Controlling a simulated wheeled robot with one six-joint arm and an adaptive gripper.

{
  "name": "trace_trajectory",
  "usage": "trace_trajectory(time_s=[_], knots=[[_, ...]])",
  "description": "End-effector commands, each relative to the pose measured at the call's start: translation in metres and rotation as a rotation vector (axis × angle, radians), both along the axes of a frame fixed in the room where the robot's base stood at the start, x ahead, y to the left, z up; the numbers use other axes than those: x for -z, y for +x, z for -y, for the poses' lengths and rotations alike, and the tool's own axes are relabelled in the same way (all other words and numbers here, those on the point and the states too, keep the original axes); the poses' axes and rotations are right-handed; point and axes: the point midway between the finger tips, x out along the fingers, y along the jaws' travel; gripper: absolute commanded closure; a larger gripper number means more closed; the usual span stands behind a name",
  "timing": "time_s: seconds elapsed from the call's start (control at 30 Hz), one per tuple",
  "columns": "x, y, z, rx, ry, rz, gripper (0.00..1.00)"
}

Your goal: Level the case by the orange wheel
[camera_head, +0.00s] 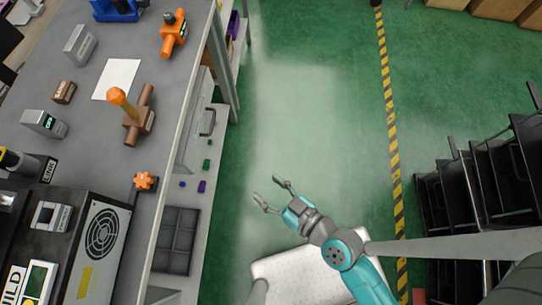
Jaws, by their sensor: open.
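A small orange wheel (145,181) with a scalloped rim sits at the right edge of the workbench, beside a black case (88,205) with a round fan grille and a yellow label. Whether the case is level or tilted cannot be told from this view. My gripper (269,195) is open and empty. It hangs over the green floor, to the right of the bench and apart from the wheel.
The grey workbench (165,80) carries a brown fixture with an orange-topped lever (135,115), an orange valve (173,35), a white sheet (117,79) and several small boxes. A lower shelf holds a dark tray (176,240). Black racks (480,180) stand at right.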

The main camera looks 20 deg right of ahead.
Motion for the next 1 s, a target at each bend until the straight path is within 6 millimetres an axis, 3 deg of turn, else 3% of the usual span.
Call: trace_trajectory(time_s=[0.73, 0.87, 1.0], knots=[[0.000, 0.002, -0.002, -0.007, 0.003, 0.000, 0.39], [-0.003, 0.017, -0.025, -0.087, 0.024, 0.009, 0.39], [-0.015, 0.039, -0.070, -0.259, 0.064, 0.043, 0.39]])
